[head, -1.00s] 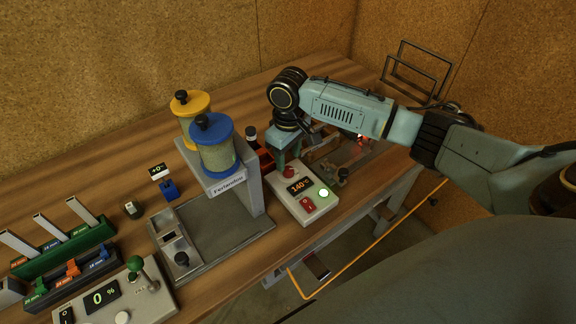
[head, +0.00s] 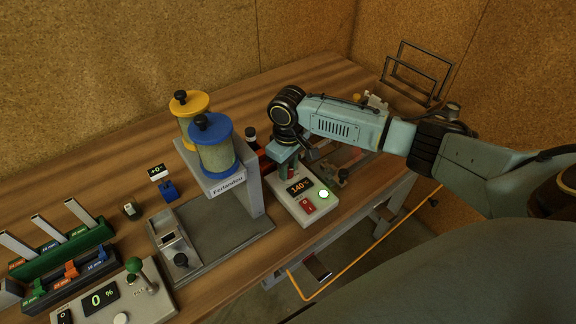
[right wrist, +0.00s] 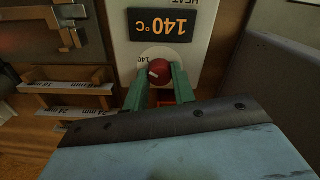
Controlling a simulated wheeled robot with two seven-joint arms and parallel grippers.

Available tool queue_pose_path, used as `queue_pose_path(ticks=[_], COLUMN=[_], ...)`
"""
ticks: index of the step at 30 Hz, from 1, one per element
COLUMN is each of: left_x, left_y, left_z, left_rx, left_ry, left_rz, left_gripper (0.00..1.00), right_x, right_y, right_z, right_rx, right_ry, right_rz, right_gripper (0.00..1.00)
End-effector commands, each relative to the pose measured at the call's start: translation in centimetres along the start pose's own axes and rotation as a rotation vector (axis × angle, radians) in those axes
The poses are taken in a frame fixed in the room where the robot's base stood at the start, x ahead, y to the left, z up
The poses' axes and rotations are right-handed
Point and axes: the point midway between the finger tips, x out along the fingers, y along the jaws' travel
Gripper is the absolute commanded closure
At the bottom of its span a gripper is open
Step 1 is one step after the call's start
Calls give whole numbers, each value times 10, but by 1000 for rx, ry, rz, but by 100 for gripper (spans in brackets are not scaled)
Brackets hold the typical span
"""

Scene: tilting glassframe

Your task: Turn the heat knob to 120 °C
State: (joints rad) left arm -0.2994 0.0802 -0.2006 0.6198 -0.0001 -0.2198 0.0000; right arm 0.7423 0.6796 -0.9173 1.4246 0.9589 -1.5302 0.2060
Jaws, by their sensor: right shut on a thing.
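The heat control box (head: 319,206) is a pale panel near the table's front edge. Its display (head: 299,187) reads 140 °C, and it also shows upside down in the right wrist view (right wrist: 160,25). The heat knob (right wrist: 160,72) is red with a white pointer line and sits on a round pale dial below the display in the right wrist view. My right gripper (right wrist: 158,85) has its two green fingers on either side of the knob, shut on it. In the head view the right gripper (head: 287,166) points down over the box and hides most of the knob. My left gripper is not in view.
A grey stand (head: 252,187) with yellow and blue canisters is close on the left. Small racks (right wrist: 75,87) with labels lie beside the box.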

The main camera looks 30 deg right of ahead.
Motion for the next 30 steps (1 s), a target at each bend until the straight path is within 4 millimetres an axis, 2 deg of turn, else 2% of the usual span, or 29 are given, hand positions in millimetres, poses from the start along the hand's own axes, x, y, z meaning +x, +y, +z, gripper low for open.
queue_pose_path(ticks=[8, 14, 21, 30], left_x=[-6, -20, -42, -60], left_y=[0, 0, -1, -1], left_z=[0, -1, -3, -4], left_rx=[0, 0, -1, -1], left_ry=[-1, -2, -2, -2], left_rz=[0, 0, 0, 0], left_gripper=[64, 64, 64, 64], right_x=[-2, -4, -4, -3], right_y=[0, 0, 0, 0], right_z=[0, 0, 0, 0], right_rx=[-32, -130, -334, -618], right_ry=[-1, -1, -1, -1], right_rz=[0, 0, -1, -1], right_gripper=[97, 97, 97, 97])
